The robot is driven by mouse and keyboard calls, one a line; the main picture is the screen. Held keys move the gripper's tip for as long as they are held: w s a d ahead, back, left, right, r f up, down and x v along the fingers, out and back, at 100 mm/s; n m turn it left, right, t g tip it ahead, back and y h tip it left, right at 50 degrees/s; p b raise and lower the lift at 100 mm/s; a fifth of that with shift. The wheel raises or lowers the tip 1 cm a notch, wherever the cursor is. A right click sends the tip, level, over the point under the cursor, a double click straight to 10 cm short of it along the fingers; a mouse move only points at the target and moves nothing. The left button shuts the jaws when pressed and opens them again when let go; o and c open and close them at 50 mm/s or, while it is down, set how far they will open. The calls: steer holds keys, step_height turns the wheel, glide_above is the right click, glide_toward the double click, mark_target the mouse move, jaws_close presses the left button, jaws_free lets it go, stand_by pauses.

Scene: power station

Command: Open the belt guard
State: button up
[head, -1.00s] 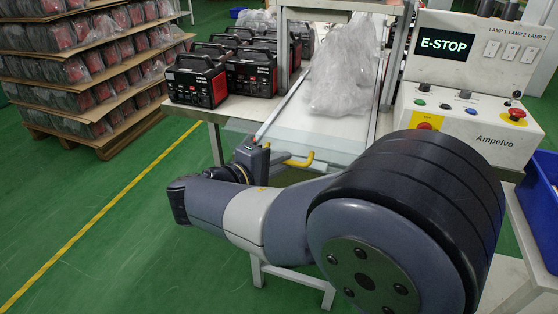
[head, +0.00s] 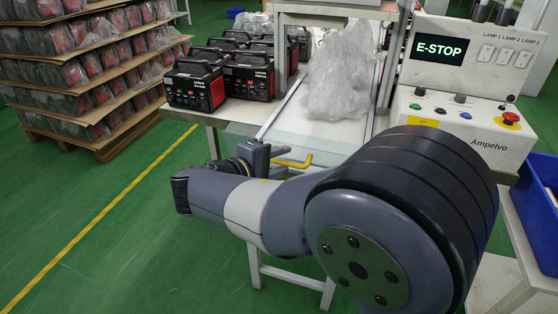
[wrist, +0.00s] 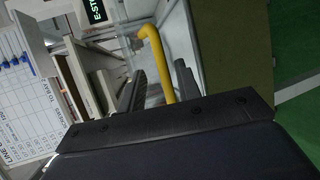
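The belt guard (head: 313,143) is a clear panel over the near end of the conveyor, hard to make out against the white surface. Its yellow bar handle (head: 296,162) sticks out at the front. My gripper (head: 262,152) is at the left end of the handle, with its fingers small and partly hidden in the head view. In the wrist view, the bent yellow handle (wrist: 157,58) runs down between my two dark fingers, closer to the right one. My gripper (wrist: 159,88) is open, with a gap visible around the handle.
A control console (head: 467,90) with a lit E-STOP display and red button stands at right. Black-and-red power stations (head: 196,84) crowd the table on the left. Plastic wrap (head: 338,80) lies on the conveyor. A blue bin (head: 540,190) is at far right. Green floor is free at front left.

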steer(key=p+v, duration=0.1)
steer(key=v, duration=0.9)
steer(key=shift+s+a, duration=0.2)
steer(key=shift+s, duration=0.15)
steer(key=shift+r, duration=0.1)
steer(key=shift+x, duration=3)
